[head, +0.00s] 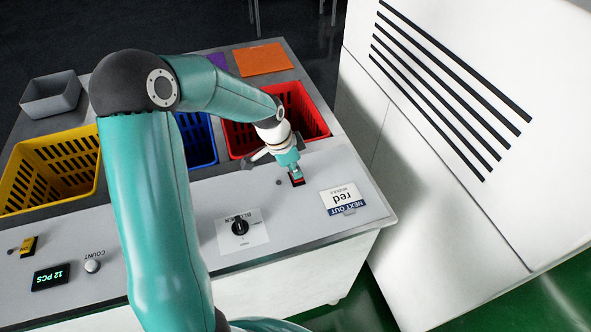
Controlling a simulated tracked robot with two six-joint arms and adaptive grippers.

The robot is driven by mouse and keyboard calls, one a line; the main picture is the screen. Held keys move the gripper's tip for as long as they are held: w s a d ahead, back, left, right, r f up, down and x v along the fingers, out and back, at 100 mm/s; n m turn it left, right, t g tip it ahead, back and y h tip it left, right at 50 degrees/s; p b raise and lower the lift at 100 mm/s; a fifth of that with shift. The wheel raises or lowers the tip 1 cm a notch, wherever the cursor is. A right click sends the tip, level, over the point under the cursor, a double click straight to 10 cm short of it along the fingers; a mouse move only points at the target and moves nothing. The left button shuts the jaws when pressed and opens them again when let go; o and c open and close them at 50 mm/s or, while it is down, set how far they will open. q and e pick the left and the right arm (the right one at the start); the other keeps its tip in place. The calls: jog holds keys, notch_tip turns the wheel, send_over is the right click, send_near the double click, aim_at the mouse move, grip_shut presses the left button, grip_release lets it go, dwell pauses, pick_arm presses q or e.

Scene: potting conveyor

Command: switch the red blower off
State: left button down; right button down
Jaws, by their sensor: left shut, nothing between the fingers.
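A small switch with a dark frame and some red (298,182) is set in the grey counter in front of the red crate (235,141). My left gripper (296,173) is shut and empty, pointing down with its tips at this switch. The tips cover most of it, so I cannot tell which way it is set or whether they touch it. A small dark round spot (278,183) lies just left of the switch. My right gripper is not in view.
A black knob (240,228) labelled BLOWER, a card reading "NEXT OUT red" (343,199), a yellow switch (28,246), a COUNT button (92,266) and a "12 PCS" display (51,277) are on the counter. Yellow (48,146) and blue (205,150) crates stand behind. A white cabinet (440,130) is right.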

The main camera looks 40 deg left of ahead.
pick_arm(q)
jog(key=shift+r, duration=0.15)
jog(key=shift+r+p, duration=0.35)
jog(key=r, duration=0.1)
jog(key=r+p, duration=0.1)
jog(key=a+r, duration=0.1)
jog(key=shift+w+r+p, duration=0.25)
jog(key=shift+r+p, duration=0.1)
jog(key=s+a+r+b, duration=0.1)
jog(key=a+r, duration=0.2)
jog(key=r, duration=0.5)
jog(key=shift+s+a+r, duration=0.15)
jog(key=shift+a+r, duration=0.05)
